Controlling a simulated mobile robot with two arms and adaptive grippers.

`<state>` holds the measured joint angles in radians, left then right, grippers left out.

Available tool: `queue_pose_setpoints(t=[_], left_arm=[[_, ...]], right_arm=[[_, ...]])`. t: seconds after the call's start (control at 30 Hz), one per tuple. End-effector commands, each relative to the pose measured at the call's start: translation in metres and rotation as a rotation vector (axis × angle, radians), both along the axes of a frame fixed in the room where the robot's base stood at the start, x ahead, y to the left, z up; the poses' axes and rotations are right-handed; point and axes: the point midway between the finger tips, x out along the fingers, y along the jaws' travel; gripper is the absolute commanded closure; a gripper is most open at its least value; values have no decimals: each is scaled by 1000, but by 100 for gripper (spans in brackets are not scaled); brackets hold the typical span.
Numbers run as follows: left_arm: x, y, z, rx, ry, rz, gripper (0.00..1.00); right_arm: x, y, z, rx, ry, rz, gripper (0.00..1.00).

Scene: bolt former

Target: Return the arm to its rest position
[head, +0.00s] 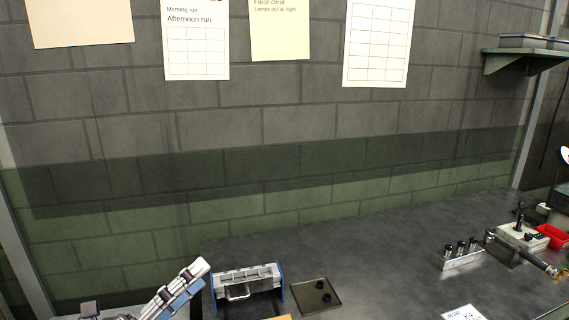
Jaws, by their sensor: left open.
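My left gripper (150,299) shows only in part at the bottom left edge of the head view, where metal and blue parts slant up to the right. It is open, and I see nothing held in it. It is left of a metal holder with blue sides (247,283) on the dark bench, close to it in the picture. Whether the two touch is unclear. Most of my left arm is cut off by the bottom edge. My right gripper is out of view.
A dark square tray (315,296) with small black parts lies right of the holder. A block with several upright pins (461,253), a control box (522,235) and a red bin (553,236) stand at the right. The bench middle (370,245) is clear; a wall stands behind.

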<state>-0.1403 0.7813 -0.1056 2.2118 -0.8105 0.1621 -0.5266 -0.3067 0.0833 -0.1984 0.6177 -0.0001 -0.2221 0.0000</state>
Motion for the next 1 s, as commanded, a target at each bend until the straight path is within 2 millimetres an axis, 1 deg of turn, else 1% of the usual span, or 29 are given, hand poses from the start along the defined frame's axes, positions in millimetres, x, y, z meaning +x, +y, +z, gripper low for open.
queue_pose_setpoints(t=[0.03,0.07,0.1,0.17,0.2,0.27,0.3,0.37,0.4,0.43,0.47,0.5,0.57,0.6,0.67,0.7,0.83,0.9,0.97,1.0], left_arm=[[7,14,-4,-135,75,74,24],[11,24,-8,-214,123,120,24],[16,38,-16,-316,188,182,24],[20,59,-33,-465,290,276,24],[21,72,-48,-563,361,338,24],[17,90,-76,-702,472,434,24],[13,100,-97,-793,550,500,24],[1,112,-132,-923,668,598,24],[-11,116,-156,-1005,750,664,24],[-20,119,-174,-1064,812,715,24],[-32,120,-193,-1121,875,767,24],[-49,119,-216,-1191,958,835,24],[-76,114,-247,-1283,1079,932,24],[-93,109,-265,-1333,1151,990,24],[-119,101,-286,-1392,1247,1070,24],[-136,94,-297,-1423,1308,1118,24],[-185,72,-324,-1501,1478,1256,24],[-209,60,-333,-1528,1562,1323,24],[-231,49,-339,-1547,1633,1379,24],[-245,42,-342,-1556,1679,1417,24]], right_arm=[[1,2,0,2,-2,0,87],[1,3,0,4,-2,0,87],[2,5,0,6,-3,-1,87],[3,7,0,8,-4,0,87],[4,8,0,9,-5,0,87],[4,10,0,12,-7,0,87],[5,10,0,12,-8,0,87],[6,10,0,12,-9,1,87],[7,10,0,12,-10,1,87],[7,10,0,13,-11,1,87],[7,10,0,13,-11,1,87],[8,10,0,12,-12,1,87],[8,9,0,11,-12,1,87],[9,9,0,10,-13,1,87],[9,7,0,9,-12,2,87],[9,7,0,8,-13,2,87],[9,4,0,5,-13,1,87],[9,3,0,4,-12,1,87],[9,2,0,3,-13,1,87],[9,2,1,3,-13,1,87]])
